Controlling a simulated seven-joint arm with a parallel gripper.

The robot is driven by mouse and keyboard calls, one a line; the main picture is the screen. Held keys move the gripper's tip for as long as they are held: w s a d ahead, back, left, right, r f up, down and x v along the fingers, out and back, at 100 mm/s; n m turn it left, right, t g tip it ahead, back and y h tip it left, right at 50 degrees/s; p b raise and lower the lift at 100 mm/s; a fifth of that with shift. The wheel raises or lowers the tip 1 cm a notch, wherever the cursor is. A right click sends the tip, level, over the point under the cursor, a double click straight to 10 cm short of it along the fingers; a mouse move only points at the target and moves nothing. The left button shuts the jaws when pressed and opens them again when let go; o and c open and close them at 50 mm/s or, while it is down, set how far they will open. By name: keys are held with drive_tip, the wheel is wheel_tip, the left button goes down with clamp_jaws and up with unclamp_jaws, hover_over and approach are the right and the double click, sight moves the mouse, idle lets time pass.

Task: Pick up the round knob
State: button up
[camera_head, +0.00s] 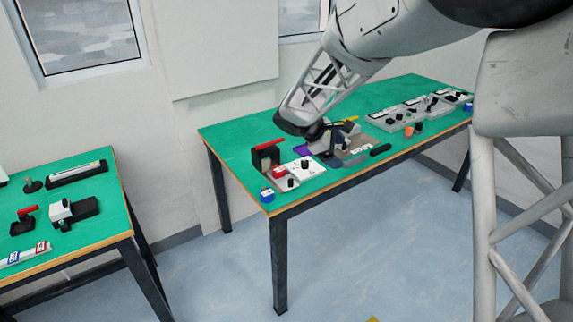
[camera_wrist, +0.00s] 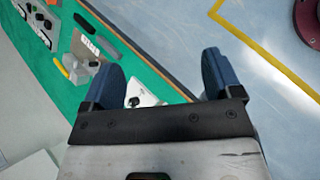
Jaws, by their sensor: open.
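Several small dark knobs show, and I cannot tell for certain which is the round knob. One black knob (camera_wrist: 134,101) stands on a white panel (camera_wrist: 148,92) between my fingers in the wrist view, partly cut off by the gripper body. In the head view a white box (camera_head: 312,172) bears a small dark knob (camera_head: 305,164). Another dark knob (camera_head: 291,183) is on the unit in front of it. My gripper (camera_wrist: 161,62) is open with two blue fingers apart and nothing between the tips. In the head view it hangs over the green table, its fingers hard to make out.
A second green table (camera_head: 103,217) stands at left. Floor lies between them.

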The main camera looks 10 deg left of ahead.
drive_tip(key=w+a+f+n+t+h, duration=0.1)
drive_tip(key=w+a+f+n, duration=0.25)
drive_tip(key=a, duration=0.25)
drive_tip(key=w+a+f+n+t, duration=0.2)
drive_tip(key=w+a+f, duration=0.3)
drive_tip(key=a, duration=0.2)
drive_tip(key=n+t, duration=0.3)
drive_tip(key=n, duration=0.2)
approach(280, 168)
drive_tip(key=shift+w+f, duration=0.15)
drive_tip(key=shift+f, duration=0.2)
drive_tip(key=shift+d, duration=0.1)
drive_tip(key=shift+x, duration=1.3)
drive_tip(key=shift+x, duration=2.55)
drive_tip(key=shift+d+r, duration=0.15)
drive_tip(key=shift+r, duration=0.05)
drive_tip(key=c, duration=1.1)
